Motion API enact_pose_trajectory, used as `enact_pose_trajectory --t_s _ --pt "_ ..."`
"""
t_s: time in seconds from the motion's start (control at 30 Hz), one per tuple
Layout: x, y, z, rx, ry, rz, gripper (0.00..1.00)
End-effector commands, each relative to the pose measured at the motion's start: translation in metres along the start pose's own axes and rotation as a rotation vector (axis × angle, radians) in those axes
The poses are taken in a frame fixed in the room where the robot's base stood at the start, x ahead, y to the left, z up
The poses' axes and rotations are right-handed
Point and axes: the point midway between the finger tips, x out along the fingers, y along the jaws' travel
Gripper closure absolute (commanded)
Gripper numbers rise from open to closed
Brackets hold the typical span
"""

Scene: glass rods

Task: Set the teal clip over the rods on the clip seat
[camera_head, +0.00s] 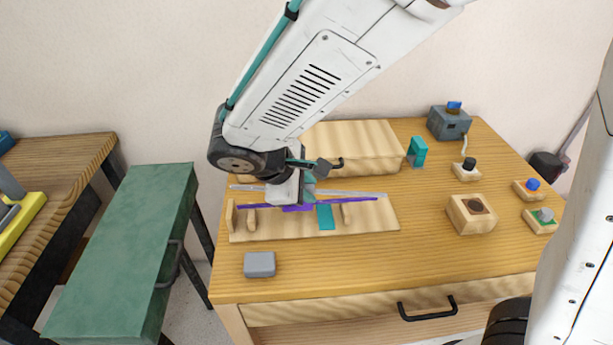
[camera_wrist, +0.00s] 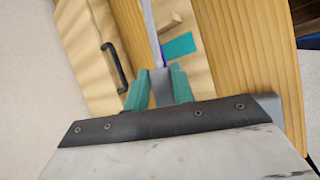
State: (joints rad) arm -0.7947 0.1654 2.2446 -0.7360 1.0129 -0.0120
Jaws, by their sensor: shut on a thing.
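The teal clip (camera_head: 417,152) stands at the back right of the table, apart from my gripper. A low wooden rack (camera_head: 375,220) with upright supports holds a purple rod (camera_head: 355,201) lying lengthwise. A flat teal patch (camera_head: 326,217) on the rack, likely the clip seat, also shows in the wrist view (camera_wrist: 179,46). My gripper (camera_head: 306,190) is over the rack, its teal fingers shut on a pale grey rod (camera_head: 360,194). In the wrist view this rod (camera_wrist: 149,20) runs out from between the fingertips (camera_wrist: 160,75). Its exact height over the purple rod is unclear.
A wooden block (camera_head: 360,143) stands behind the rack. A grey block (camera_head: 260,264) lies in front of it. A wooden block with a dark round top (camera_head: 475,213) and several small button-like pieces occupy the right side. The table's front right is clear.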

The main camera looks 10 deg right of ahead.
Motion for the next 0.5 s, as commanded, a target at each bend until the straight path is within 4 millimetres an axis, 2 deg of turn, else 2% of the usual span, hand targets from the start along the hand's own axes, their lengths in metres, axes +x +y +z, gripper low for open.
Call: enact_pose_trajectory --t_s 0.3,0.5 --pt "0.03 -0.017 -0.013 -0.002 -0.001 -0.001 1.0" --pt "0.043 -0.023 -0.019 0.0 -0.001 -0.002 1.0"
